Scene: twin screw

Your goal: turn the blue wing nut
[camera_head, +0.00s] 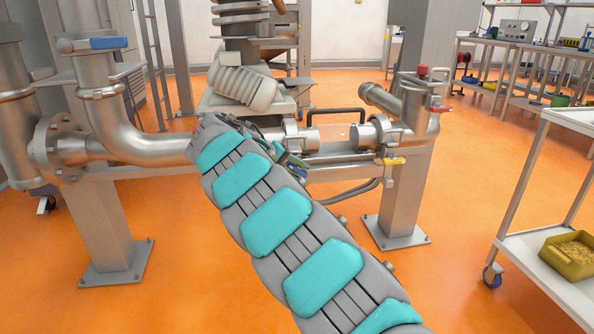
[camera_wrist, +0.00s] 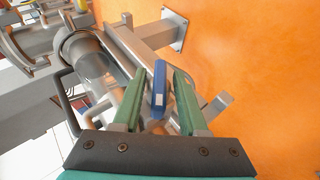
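The blue wing nut (camera_wrist: 159,90) stands upright between the two green fingers of my gripper (camera_wrist: 161,78) in the wrist view. A gap shows on each side of it, so the fingers are open around it and not visibly pressing on it. In the head view my gripper (camera_head: 293,162) is at the pipe joint near the middle, with its body mostly hidden behind my teal and grey arm. A small blue part, apparently the same wing nut (camera_head: 299,173), shows just below the green finger there.
A yellow wing nut (camera_head: 393,161) sits on the right pipe clamp. A black curved handle (camera_head: 335,110) rises behind the joint. A steel post (camera_head: 400,200) stands right of my arm. A white cart (camera_head: 540,262) holds a yellow bin (camera_head: 568,262). Open orange floor lies between.

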